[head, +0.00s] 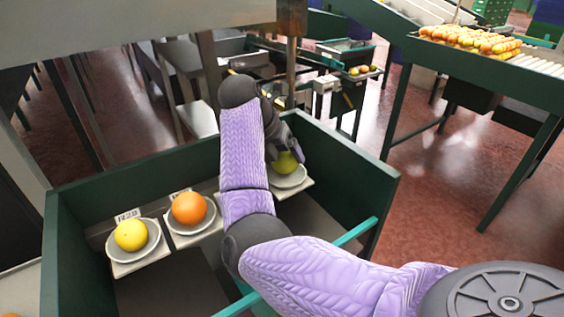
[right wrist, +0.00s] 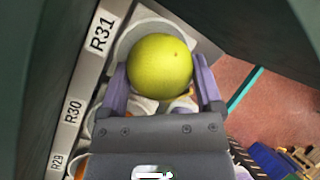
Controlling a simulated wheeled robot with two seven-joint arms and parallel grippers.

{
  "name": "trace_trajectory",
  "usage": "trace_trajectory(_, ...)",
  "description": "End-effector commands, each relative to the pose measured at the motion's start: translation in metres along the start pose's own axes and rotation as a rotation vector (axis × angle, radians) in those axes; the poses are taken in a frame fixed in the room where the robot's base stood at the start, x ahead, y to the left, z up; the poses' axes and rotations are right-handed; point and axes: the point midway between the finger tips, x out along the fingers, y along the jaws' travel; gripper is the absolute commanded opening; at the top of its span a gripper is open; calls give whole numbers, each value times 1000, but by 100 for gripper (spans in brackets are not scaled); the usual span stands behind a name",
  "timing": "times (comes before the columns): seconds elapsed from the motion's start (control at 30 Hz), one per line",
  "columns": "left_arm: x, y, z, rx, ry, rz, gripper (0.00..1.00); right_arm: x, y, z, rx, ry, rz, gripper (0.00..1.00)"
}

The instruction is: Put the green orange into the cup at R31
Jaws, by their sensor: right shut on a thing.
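The green orange (right wrist: 160,67) is between the two fingers of my right gripper (right wrist: 163,88), which is shut on it. In the right wrist view the cup at R31 (right wrist: 126,42) is a pale round dish behind the orange, next to the label R31 (right wrist: 102,31). In the head view the green orange (head: 284,165) is over or in the far right cup (head: 290,182), partly covered by my right gripper (head: 285,150). I cannot tell whether it touches the cup. My left gripper is not in view.
A yellow fruit (head: 131,235) and an orange (head: 189,208) sit in cups to the left. My right arm hides part of the row. Green walls (head: 340,160) and a teal bar (head: 356,232) border the cups. The label R30 (right wrist: 72,111) is beside R31.

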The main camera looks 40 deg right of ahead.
Motion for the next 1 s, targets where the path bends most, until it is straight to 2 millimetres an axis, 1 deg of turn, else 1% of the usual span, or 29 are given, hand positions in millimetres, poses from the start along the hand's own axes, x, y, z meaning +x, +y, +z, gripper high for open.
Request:
trace_trajectory(0.03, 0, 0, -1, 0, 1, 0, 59, 10, 2, -4, -2, 1, -4, 10)
trace_trajectory(0.1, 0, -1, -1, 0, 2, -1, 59, 17, 5, -7, -2, 0, -2, 10)
trace_trajectory(0.37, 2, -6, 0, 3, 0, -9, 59, 19, 6, -8, -1, 0, 0, 10)
trace_trajectory(0.4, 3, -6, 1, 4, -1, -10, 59, 19, 6, -9, -1, 0, 0, 85)
trace_trajectory(0.47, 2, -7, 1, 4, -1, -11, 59, 19, 6, -8, -1, 0, 0, 98)
trace_trajectory(0.5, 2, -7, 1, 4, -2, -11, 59, 19, 6, -8, -1, 0, 0, 100)
trace_trajectory(0.67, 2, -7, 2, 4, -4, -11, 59, 18, 6, -8, -1, 0, 0, 100)
trace_trajectory(0.77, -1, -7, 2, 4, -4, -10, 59, 11, 6, -7, -1, -2, 2, 100)
trace_trajectory(0.87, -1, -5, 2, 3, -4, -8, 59, -12, 6, -7, -1, -3, 5, 100)
trace_trajectory(1.0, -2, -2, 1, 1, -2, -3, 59, -54, 6, -7, -2, -3, 6, 100)
